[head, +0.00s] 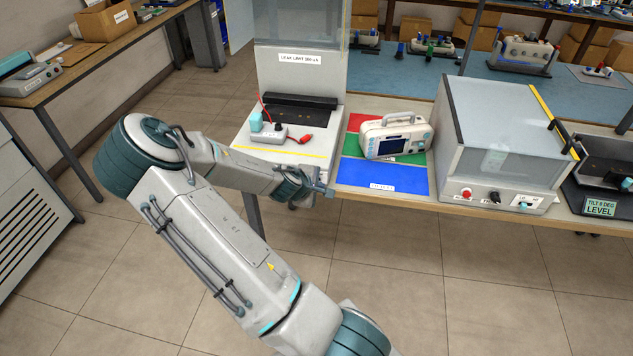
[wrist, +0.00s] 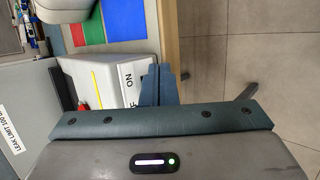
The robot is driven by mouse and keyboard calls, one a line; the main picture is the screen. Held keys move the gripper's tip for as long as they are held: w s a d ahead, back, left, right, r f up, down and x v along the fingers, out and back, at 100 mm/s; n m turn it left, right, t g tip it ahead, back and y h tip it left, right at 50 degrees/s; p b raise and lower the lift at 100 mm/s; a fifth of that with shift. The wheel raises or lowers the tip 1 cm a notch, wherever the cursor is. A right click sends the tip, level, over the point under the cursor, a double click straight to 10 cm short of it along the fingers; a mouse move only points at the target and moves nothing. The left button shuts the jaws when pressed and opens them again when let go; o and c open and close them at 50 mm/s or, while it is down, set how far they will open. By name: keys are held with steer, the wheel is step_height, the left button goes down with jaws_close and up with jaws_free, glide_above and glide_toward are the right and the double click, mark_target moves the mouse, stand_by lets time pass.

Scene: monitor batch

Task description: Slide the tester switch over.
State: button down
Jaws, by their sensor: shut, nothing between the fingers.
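The leak tester (head: 258,165) is a white bench unit with a yellow line and a "LEAK LIMIT" label. In the wrist view its white housing (wrist: 85,90) shows at the left, with lettering reading "ON" and part of another word on its front. The switch itself is not visible; my fingers and gripper body cover part of that front. I cannot tell whether the fingers touch it.
A hooded box (head: 500,130) with a red button, a black knob and a teal-marked control stands to the right. Small leads and a grey box (head: 270,138) lie on the tester. Open floor lies in front.

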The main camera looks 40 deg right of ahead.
steer(key=shift+w+a, duration=0.6)
steer(key=shift+w, duration=0.15)
stand_by(0.4)
steer(key=shift+s+d, duration=0.2)
steer(key=shift+s, duration=0.05)
steer(key=shift+a, duration=0.15)
steer(key=s+a, duration=0.2)
steer(key=s+a+r+p, duration=0.1)
steer(key=a, duration=0.1)
steer(key=shift+s+a+r+p, duration=0.1)
steer(key=shift+s+a+p, duration=0.05)
steer(key=shift+s+p, duration=0.2)
stand_by(0.5)
stand_by(0.4)
